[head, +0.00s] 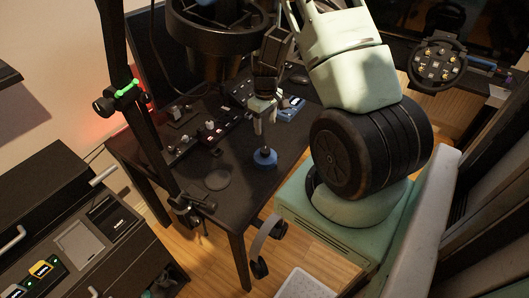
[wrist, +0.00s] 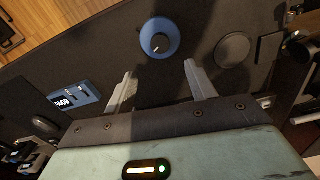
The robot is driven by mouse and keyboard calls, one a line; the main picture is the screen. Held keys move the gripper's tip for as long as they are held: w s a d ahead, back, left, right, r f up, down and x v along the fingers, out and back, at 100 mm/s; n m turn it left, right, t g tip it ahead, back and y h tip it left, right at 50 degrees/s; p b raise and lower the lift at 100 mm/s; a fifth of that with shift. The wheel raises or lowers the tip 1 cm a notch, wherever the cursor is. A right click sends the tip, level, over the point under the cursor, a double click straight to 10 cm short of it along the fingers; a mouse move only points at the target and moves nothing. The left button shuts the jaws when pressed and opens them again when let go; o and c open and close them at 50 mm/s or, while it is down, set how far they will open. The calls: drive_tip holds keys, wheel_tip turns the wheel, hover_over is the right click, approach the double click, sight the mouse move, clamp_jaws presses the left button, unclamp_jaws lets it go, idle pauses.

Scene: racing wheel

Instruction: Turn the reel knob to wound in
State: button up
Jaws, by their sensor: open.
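The reel knob is a round blue knob with a dark grey centre (wrist: 160,38). It sits on the black desk top, and in the head view (head: 265,158) it is near the desk's front edge. A small light mark shows on its dark centre. My gripper (wrist: 160,72) is open and empty, its two pale fingers apart. In the wrist view the knob lies beyond the fingertips, roughly centred between them. In the head view my gripper (head: 262,122) points down above and slightly behind the knob, apart from it.
A blue box with a small display (wrist: 75,97) is beside the knob; its digits are upside down. A flat dark disc (wrist: 232,50) lies on the knob's other side. A control panel with switches (head: 205,130) stands left of my gripper. Headphones (head: 265,245) hang off the desk's front edge.

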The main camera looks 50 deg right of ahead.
sight(265, 150)
wheel_tip(265, 150, down, 12)
drive_tip(key=b, duration=0.7)
drive_tip(key=shift+r+b, duration=0.2)
drive_tip(key=shift+b, duration=0.1)
drive_tip(key=c, duration=1)
